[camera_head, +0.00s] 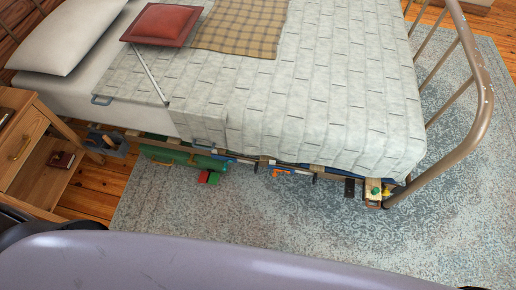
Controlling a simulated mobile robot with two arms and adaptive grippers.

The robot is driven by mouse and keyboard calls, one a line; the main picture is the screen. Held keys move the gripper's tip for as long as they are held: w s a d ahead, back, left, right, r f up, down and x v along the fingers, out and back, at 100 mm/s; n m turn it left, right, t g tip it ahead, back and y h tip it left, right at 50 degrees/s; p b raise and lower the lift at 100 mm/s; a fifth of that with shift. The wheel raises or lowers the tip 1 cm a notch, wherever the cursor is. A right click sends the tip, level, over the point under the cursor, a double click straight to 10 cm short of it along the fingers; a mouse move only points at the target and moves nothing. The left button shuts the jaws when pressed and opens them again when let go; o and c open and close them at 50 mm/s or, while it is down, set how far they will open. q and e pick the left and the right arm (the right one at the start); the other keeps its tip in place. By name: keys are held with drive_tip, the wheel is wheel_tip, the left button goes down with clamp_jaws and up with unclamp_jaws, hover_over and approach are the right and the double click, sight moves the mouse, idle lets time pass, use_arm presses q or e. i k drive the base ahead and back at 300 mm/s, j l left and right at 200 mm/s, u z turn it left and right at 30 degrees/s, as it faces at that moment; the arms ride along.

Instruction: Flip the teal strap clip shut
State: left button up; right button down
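I cannot clearly pick out a teal strap clip. A small teal-green spot (376,190) shows on a pale wooden piece (373,204) at the bed's lower right corner, beside the metal footboard; it is too small to tell whether it is a clip, or open or shut. A long green case or roll (180,157) lies under the bed's near edge, partly hidden by the bed. Neither of my grippers is in view.
The bed (330,90) fills the middle, with a white pillow (70,37), red cushion (161,24) and plaid blanket (240,27). Its curved metal footboard (481,90) stands right. A wooden nightstand (25,140) stands left. The rug (260,220) before the bed is largely clear.

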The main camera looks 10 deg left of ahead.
sight(229, 162)
drive_tip(key=u, duration=0.75)
